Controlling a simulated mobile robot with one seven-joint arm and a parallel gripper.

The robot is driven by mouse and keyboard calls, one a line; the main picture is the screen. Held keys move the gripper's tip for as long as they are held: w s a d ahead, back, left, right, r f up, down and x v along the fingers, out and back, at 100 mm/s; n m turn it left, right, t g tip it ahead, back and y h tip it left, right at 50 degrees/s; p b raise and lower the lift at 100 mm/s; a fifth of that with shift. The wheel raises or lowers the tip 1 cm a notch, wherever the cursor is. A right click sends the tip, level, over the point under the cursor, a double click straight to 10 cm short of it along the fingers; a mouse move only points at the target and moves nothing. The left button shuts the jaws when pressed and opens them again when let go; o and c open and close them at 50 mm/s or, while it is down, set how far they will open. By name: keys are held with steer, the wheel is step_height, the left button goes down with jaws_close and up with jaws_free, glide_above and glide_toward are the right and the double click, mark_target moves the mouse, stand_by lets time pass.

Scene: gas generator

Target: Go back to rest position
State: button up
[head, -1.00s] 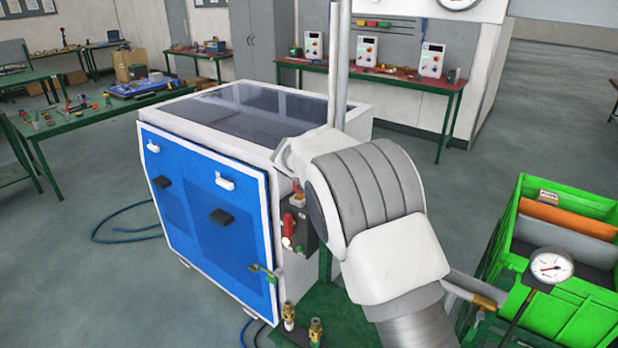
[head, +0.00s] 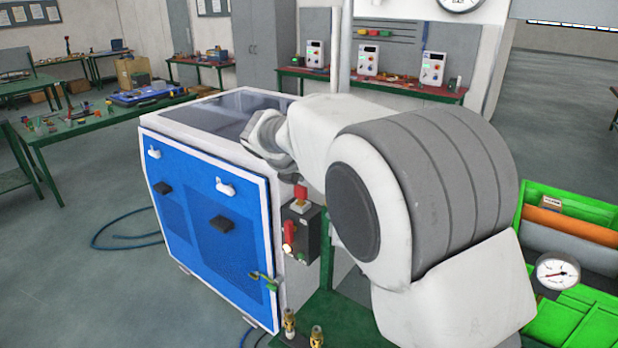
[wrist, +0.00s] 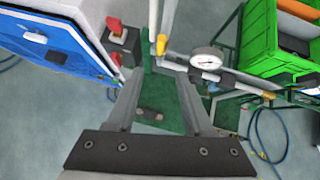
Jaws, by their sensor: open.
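My gripper (wrist: 165,75) shows in the wrist view with its two fingers apart and nothing between them. Green metal and grey floor show below and beyond the fingers. In the head view my arm is raised and bent in front of the generator, and I cannot make out the fingers there. The gas generator (head: 205,215) is a white cabinet with a blue front door. A control box (head: 300,232) with red switches is on its right side. The box also shows in the wrist view (wrist: 120,42), at the upper left of my fingers.
A pressure gauge (head: 558,272) stands to the right, and it shows in the wrist view (wrist: 207,60) close to the right finger. Green crates (head: 585,325) are at far right. Brass fittings (head: 290,322) stand at the generator's foot. Open floor (head: 85,285) lies at left.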

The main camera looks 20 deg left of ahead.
steer(key=s+d+r+m+g, duration=0.1)
steer(key=s+d+r+m, duration=0.1)
steer(key=s+d+m, duration=0.35)
steer(key=s+d+r+m+g, duration=0.1)
steer(key=s+d+r+m, duration=0.1)
steer(key=d+m, duration=0.65)
steer(key=s+d+r+m+g, duration=0.1)
steer(key=s+d+r+m, duration=0.2)
steer(key=d, duration=0.8)
steer(key=s+d+f+m, duration=0.2)
steer(key=s+d+m, duration=0.1)
steer(key=s+m, duration=0.2)
steer(key=s+d+f+m+y, duration=0.1)
steer(key=s+d+f+m, duration=0.1)
steer(key=s+m, duration=0.4)
steer(key=s+d+f+m, duration=0.2)
steer(key=s+d+m, duration=0.2)
steer(key=s, duration=0.7)
steer(key=shift+d+m, duration=0.15)
steer(key=shift+m, duration=1.05)
